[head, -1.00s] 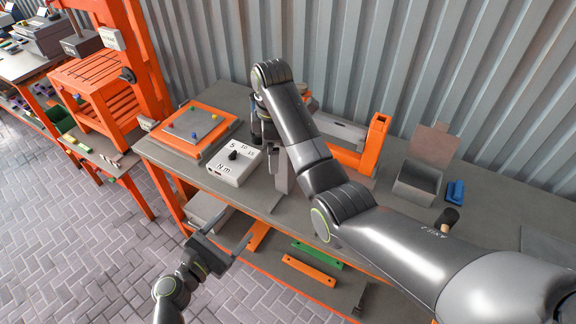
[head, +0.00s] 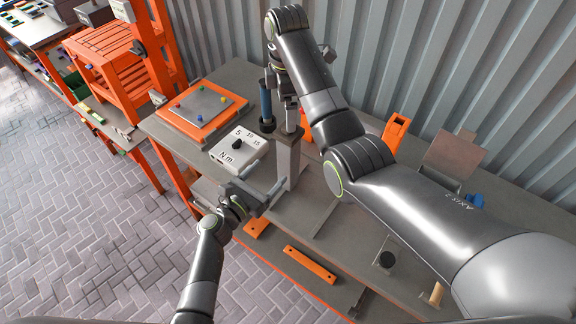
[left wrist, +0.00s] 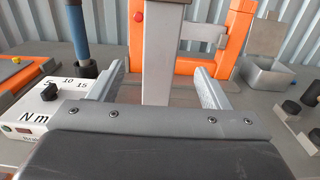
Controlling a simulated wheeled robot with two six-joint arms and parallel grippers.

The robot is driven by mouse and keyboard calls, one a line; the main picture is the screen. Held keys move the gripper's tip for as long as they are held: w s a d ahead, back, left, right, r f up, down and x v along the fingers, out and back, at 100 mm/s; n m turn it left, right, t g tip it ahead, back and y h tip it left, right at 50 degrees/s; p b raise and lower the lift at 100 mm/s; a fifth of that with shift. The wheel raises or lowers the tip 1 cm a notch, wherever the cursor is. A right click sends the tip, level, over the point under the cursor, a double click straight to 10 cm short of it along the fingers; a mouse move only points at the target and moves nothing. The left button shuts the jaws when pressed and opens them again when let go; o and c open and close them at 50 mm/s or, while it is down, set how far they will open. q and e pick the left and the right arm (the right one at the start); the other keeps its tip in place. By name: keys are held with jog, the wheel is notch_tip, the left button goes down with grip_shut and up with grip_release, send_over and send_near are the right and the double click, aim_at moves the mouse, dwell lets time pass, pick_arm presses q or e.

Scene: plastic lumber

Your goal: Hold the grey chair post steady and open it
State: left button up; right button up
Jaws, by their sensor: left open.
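The grey chair post (head: 286,164) stands upright on the bench. It also shows in the left wrist view (left wrist: 158,60), between my fingers with space on both sides. My left gripper (head: 263,179) is open at the post's near side; in the left wrist view its fingers (left wrist: 160,88) point toward the post. My right gripper (head: 287,88) is above the post, partly hidden by my right arm, and its jaws are unclear. A blue-handled tool (head: 265,99) stands upright beside it; I cannot tell whether it is held.
A white torque box (head: 239,148) marked N m sits left of the post. Behind it lies an orange board with a grey plate (head: 200,108). An orange frame (head: 395,128) and an open grey box (left wrist: 270,72) stand to the right. An orange bar (head: 310,265) lies on the lower shelf.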

aim_at(283, 158)
pick_arm(q)
jog(key=x, duration=0.6)
jog(key=shift+d+f, duration=0.1)
jog(key=shift+f, duration=0.05)
pick_arm(e)
jog(key=shift+w+d+f, duration=0.3)
jog(key=shift+w+d, duration=0.1)
jog(key=shift+w, duration=0.05)
pick_arm(q)
jog(key=x, duration=0.4)
pick_arm(e)
jog(key=shift+s+a+r, duration=0.2)
jog(key=shift+s+a, duration=0.05)
jog(key=shift+s, duration=0.05)
pick_arm(q)
jog(key=shift+x, duration=1.05)
pick_arm(e)
jog(key=shift+w+d+f, duration=0.1)
jog(key=shift+w, duration=0.05)
